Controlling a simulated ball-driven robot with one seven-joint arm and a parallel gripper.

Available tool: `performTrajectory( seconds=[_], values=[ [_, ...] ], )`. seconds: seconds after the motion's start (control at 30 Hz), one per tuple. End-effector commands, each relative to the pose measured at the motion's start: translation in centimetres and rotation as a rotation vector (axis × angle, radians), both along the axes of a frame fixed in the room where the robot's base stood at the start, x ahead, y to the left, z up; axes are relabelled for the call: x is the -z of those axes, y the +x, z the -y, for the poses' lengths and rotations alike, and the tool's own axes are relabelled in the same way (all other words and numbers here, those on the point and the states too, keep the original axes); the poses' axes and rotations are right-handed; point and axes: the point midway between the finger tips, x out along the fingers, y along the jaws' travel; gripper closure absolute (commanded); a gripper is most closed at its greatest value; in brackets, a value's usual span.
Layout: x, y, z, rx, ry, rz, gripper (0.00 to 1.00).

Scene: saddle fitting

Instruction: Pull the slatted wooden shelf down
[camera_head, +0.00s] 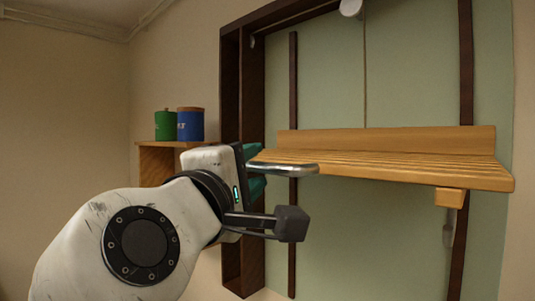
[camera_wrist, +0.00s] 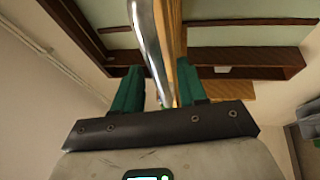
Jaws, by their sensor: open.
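The slatted wooden shelf (camera_head: 390,172) stands out from the pale green panel, roughly level, with a raised back board. It also shows in the wrist view as a narrow wooden edge (camera_wrist: 175,38). A shiny metal bar (camera_head: 290,168) is at the shelf's left end; in the wrist view the bar (camera_wrist: 150,38) runs beside the wooden edge. My gripper (camera_head: 262,169) is at the shelf's left end, with teal fingers open. In the wrist view the bar passes between the fingers (camera_wrist: 159,66). Whether either finger touches it I cannot tell.
A dark wooden frame (camera_head: 231,100) surrounds the panel, with dark vertical strips on it. A small wooden wall shelf (camera_head: 154,165) at left holds a green canister (camera_head: 165,125) and a blue canister (camera_head: 190,125). Open air lies below the slatted shelf.

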Motion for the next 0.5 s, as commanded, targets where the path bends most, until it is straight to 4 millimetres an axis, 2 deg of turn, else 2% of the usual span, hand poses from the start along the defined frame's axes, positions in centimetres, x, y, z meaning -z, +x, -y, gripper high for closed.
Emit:
performTrajectory(
  seconds=[0.2, 0.5],
  values=[
    [-0.5, 2.5, 0.7, 0.001, -0.001, -0.001, 0.58],
    [-0.5, 3.1, 0.9, 0.0, 0.002, 0.0, 0.58]
  ],
)
